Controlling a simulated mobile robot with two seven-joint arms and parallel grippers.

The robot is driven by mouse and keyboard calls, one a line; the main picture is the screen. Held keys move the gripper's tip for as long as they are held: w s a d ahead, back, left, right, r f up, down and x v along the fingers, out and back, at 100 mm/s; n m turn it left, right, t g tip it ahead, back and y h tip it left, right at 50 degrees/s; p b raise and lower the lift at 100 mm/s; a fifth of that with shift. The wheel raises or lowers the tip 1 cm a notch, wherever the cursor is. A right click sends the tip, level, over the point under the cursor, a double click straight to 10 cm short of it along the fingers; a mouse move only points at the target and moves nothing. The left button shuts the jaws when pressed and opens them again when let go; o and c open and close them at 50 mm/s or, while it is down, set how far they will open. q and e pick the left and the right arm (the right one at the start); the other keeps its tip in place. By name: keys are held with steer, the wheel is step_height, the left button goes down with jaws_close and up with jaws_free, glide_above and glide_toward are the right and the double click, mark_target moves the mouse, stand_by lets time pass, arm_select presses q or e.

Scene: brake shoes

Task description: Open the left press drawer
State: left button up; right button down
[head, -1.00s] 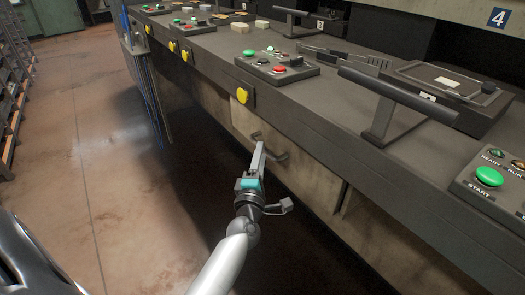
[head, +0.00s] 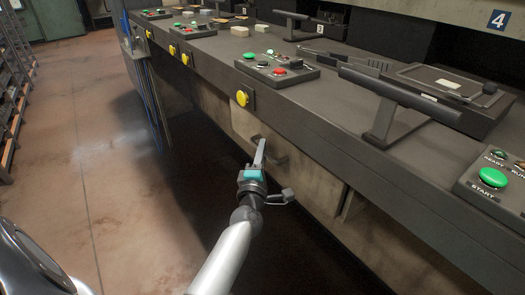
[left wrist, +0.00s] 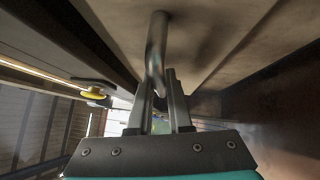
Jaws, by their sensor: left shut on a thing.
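The drawer is a beige front panel (head: 305,185) below the dark bench top in the head view. It carries a dark bar handle (head: 279,158). My left gripper (head: 259,147) is at this handle, its fingers shut on the bar. The left wrist view shows the handle (left wrist: 157,38) coming down between the two fingers (left wrist: 162,85), with the drawer face (left wrist: 215,35) behind it. I see no clear gap that tells how far the drawer stands out. My right gripper is not in view.
The bench edge (head: 330,135) overhangs the drawer. A yellow button (head: 242,98) sits on this edge, and another shows in the left wrist view (left wrist: 95,93). Control boxes with green and red buttons (head: 278,68) stand on top. Open floor (head: 105,190) lies to the left.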

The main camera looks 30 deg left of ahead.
arm_select(q)
jaws_close()
stand_by(0.8)
steer(key=shift+s, duration=0.1)
